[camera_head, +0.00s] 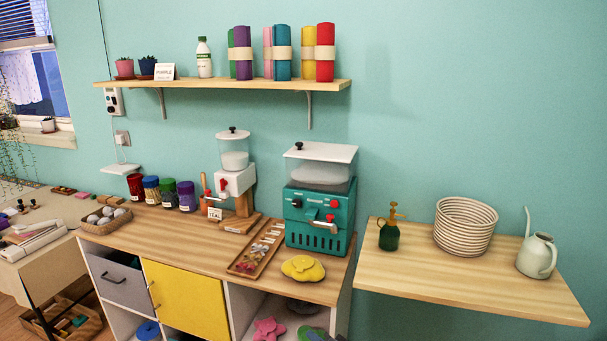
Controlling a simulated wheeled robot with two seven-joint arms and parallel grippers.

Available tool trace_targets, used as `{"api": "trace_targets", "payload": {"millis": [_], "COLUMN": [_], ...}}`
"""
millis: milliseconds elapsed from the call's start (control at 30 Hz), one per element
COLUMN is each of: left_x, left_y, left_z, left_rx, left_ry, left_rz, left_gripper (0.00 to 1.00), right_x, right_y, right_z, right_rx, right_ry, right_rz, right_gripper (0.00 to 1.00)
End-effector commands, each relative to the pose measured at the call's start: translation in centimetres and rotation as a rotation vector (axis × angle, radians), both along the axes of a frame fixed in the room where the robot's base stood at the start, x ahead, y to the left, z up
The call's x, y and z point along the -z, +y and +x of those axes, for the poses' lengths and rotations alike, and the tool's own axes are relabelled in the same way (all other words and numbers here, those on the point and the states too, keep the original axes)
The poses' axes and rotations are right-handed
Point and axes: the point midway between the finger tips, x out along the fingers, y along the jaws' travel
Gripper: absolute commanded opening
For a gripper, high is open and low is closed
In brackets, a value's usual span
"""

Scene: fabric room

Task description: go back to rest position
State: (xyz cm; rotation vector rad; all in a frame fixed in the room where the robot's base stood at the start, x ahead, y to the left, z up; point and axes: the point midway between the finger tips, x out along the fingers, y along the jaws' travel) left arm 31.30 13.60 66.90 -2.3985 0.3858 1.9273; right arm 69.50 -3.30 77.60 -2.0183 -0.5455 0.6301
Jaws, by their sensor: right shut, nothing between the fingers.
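Neither of my grippers and no part of my arms can be made out in the head view. The wooden cabinet top (180,225) and the wall-side table (450,278) on the right are both seen without an arm over them. On the cabinet stand a teal machine (318,215) with a clear hopper and a white dispenser (235,180). A yellow cloth-like item (303,268) lies at the cabinet's front edge.
A dark green spray bottle (389,236), a coiled basket (465,226) and a pale watering can (537,255) stand on the right table. Several lidded jars (168,194), a wooden tray (243,268) and a stone basket (106,227) occupy the cabinet. A wall shelf (225,85) hangs above.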

Motion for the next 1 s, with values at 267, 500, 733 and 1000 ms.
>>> {"api": "trace_targets", "payload": {"millis": [267, 500, 733, 1000], "left_x": [-0.2, -0.3, -0.4, -0.5], "left_y": [-0.1, 0.1, 0.4, 0.5], "left_z": [-0.1, -0.1, -0.1, -0.2], "left_rx": [-0.005, -0.004, -0.002, -0.003], "left_ry": [0.005, 0.006, 0.008, 0.009], "left_rz": [-0.002, 0.002, 0.008, 0.011], "left_gripper": [0.00, 0.00, 0.00, 0.00], "right_x": [5.6, 8.9, 10.4, 10.3], "right_y": [-0.7, -3.3, -7.0, -10.2], "right_z": [-10.6, -20.3, -29.9, -37.5], "right_rx": [-0.093, -0.203, -0.335, -0.456], "right_ry": [0.105, 0.231, 0.387, 0.527], "right_rz": [-0.350, -0.634, -0.867, -1.010], "right_gripper": [0.00, 0.00, 0.00, 0.00]}}
